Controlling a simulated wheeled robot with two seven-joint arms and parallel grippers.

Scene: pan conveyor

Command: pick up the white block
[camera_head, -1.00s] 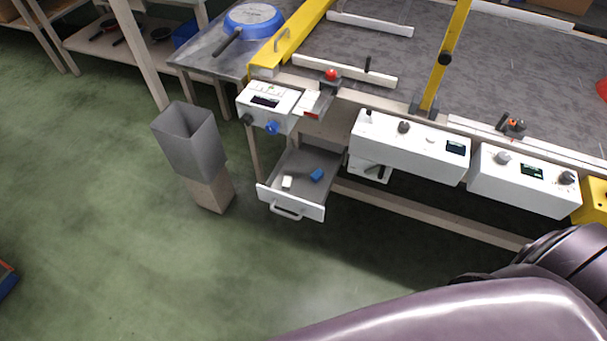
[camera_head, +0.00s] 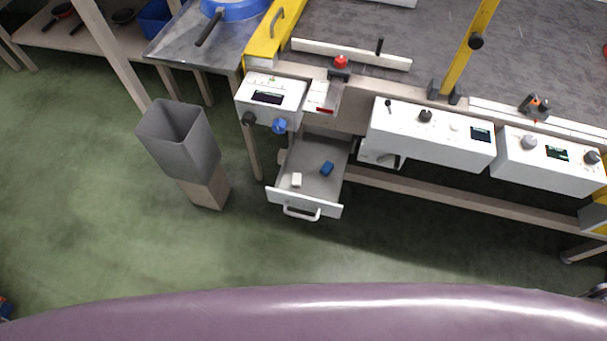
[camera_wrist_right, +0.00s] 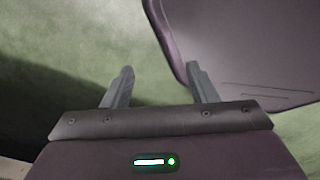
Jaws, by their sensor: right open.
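The white block (camera_head: 297,180) lies in the open drawer (camera_head: 311,203) under the workbench, near the drawer's front left. A blue block (camera_head: 327,168) lies in the same drawer, to the right of the white block and farther back. My right gripper (camera_wrist_right: 160,82) shows in the right wrist view. Its two fingers are apart with nothing between them, above the green floor. Neither block shows in that view. My left gripper is in neither view.
A grey bin (camera_head: 178,140) on a wooden stand (camera_head: 207,188) stands left of the drawer. White control boxes (camera_head: 432,135) hang along the bench front, right of the drawer. A blue pan (camera_head: 232,8) sits on the metal side table. The floor before the drawer is clear.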

